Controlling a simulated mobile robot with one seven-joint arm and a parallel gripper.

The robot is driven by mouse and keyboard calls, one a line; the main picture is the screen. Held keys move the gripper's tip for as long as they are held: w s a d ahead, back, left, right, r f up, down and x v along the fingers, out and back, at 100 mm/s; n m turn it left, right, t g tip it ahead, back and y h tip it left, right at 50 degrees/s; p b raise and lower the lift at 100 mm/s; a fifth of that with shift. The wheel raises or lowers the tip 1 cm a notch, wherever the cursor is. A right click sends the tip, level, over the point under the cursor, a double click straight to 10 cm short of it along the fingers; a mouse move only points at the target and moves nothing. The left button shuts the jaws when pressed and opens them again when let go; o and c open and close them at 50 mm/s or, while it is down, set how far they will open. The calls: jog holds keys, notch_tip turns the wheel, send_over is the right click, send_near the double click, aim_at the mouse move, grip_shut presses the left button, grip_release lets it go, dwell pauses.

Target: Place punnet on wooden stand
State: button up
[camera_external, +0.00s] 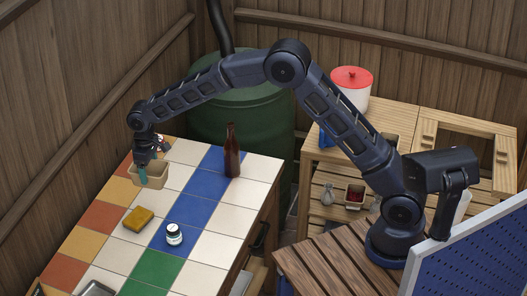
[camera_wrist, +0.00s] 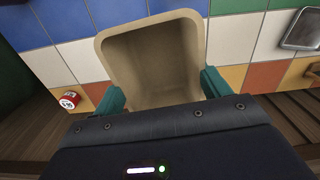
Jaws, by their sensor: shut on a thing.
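The punnet (camera_external: 155,178) is a beige, open-topped box with rounded corners. It is at the far left end of the tiled table. My gripper (camera_external: 150,163) is shut on it. In the wrist view the punnet (camera_wrist: 155,60) looks empty, and the teal fingers of my gripper (camera_wrist: 162,92) clasp its opposite sides. I cannot tell whether its base touches the tiles. A wooden stand (camera_external: 395,117) with a slatted lower shelf is at the back right, partly behind my arm.
On the tiled table (camera_external: 202,281) are a brown bottle (camera_external: 233,155), a yellow sponge (camera_external: 138,218), a small jar (camera_external: 174,235) and a metal tray (camera_external: 96,289). A red-labelled can (camera_wrist: 70,99) is left of the punnet. A red-lidded pot (camera_external: 350,88) occupies the stand top.

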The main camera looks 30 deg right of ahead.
jog(key=w+d+f+n, duration=0.1)
jog(key=w+d+n, duration=0.1)
jog(key=w+d, duration=0.95)
jog(key=w+d+f+n, duration=0.1)
jog(key=w+d+n, duration=0.1)
jog(key=w+d, duration=0.9)
jog(key=w+d+f+n, duration=0.1)
jog(key=w+d+n, duration=0.2)
jog(key=d, duration=2)
jog(key=w+d+f+n, duration=0.1)
jog(key=w+d+n, duration=0.15)
jog(key=d, duration=2.05)
jog(key=s+d+n, duration=0.2)
jog(key=s+d, duration=0.3)
jog(key=d, duration=0.9)
jog(key=s+d+n, duration=0.3)
jog(key=s+d, duration=0.2)
jog(key=d, duration=0.9)
jog(key=s+d+n, duration=0.2)
jog(key=s+d, duration=0.3)
jog(key=d, duration=0.8)
notch_tip(320, 180, down, 20)
jog(key=shift+s+d+r, duration=0.1)
jog(key=shift+s+d, duration=0.05)
